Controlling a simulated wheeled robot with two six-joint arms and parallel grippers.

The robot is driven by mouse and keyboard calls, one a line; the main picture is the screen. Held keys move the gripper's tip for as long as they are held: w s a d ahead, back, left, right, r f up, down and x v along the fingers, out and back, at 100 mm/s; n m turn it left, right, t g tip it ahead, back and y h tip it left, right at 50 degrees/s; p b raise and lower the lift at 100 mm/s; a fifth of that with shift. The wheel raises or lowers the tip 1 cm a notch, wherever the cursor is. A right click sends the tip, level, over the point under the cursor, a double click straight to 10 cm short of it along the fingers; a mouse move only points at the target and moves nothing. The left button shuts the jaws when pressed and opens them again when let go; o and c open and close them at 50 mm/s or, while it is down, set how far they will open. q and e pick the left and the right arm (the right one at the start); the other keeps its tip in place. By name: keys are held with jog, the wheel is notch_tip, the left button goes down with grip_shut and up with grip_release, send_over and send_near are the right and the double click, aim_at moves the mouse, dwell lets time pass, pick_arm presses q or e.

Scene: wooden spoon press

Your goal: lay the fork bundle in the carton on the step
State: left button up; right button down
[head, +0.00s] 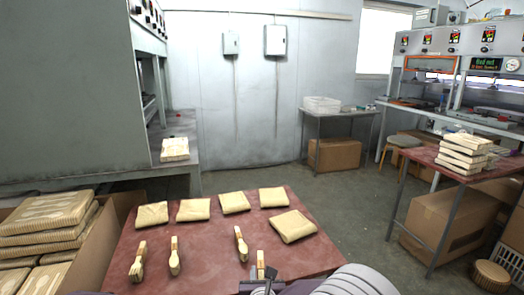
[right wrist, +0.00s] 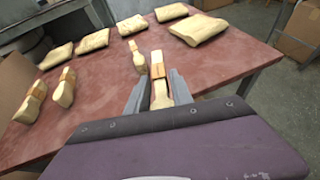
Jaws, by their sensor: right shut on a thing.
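My right gripper (head: 259,274) is at the near edge of the red table, low in the head view. In the right wrist view (right wrist: 158,92) its two fingers are shut on a pale wooden bundle with an orange-brown band (right wrist: 158,72). This bundle also shows in the head view (head: 260,259), its lower part hidden between the fingers. Whether its pieces are forks is too small to tell. An open brown carton (head: 94,248) stands at the left, beside the table, with stacked pale pieces inside. What it stands on is hidden. My left gripper is not in view.
The red table (head: 205,262) bears several more banded bundles (head: 174,256) and a row of beige packets (head: 235,202). One banded bundle (head: 241,243) lies just ahead of the held one. A second table (head: 430,158) with stacked packets is at the right.

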jog(key=s+d+f+m+g+h, duration=0.2)
jog(key=s+d+f+m+h, duration=0.3)
jog(key=d, duration=0.4)
jog(key=s+d+f+m+g+h, duration=0.3)
jog(key=s+d+m+h, duration=0.3)
jog(key=s+d, duration=0.3)
notch_tip(320, 180, up, 25)
jog(key=d+p, duration=0.1)
jog(key=p, duration=2.9)
jog(key=shift+w+p, duration=0.35)
jog(key=shift+d, duration=0.1)
